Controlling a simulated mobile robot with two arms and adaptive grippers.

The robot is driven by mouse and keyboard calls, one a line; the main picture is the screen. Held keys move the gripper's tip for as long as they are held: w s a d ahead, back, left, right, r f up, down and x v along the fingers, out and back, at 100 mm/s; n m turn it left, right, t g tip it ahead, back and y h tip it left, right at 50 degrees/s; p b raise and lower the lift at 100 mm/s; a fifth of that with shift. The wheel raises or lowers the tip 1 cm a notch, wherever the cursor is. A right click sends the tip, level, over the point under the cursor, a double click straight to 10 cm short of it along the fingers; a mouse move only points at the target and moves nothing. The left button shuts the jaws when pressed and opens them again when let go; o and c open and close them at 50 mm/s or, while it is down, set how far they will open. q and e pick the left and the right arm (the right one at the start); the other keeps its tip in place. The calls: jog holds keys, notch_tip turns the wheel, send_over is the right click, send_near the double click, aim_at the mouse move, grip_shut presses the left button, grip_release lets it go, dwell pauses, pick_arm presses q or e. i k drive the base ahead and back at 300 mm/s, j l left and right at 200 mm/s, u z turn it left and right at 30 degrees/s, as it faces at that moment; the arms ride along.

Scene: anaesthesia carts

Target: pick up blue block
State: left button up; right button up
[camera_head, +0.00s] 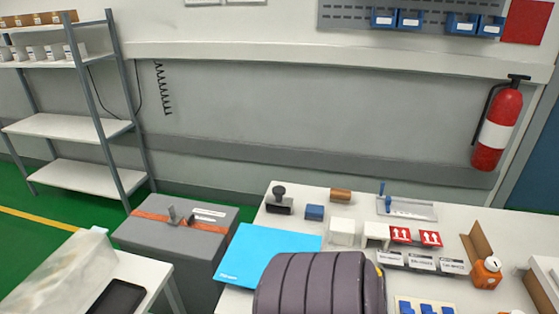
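The blue block (315,212) is small and sits on the white table, towards its back left. It stands between a dark stamp-like object (279,203) on its left and a white block (342,231) on its right. A brown cylinder (340,195) lies just behind it. Nothing covers the blue block. Neither of my grippers is in view.
A light blue folder (262,257) overhangs the table's left edge. A large dark ribbed shape (318,284) hides the table's front middle. A grey box (180,243) stands left.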

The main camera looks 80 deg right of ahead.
aim_at(314, 212)
jog(key=z, duration=2.65)
jog(key=u, duration=4)
jog(key=z, duration=4)
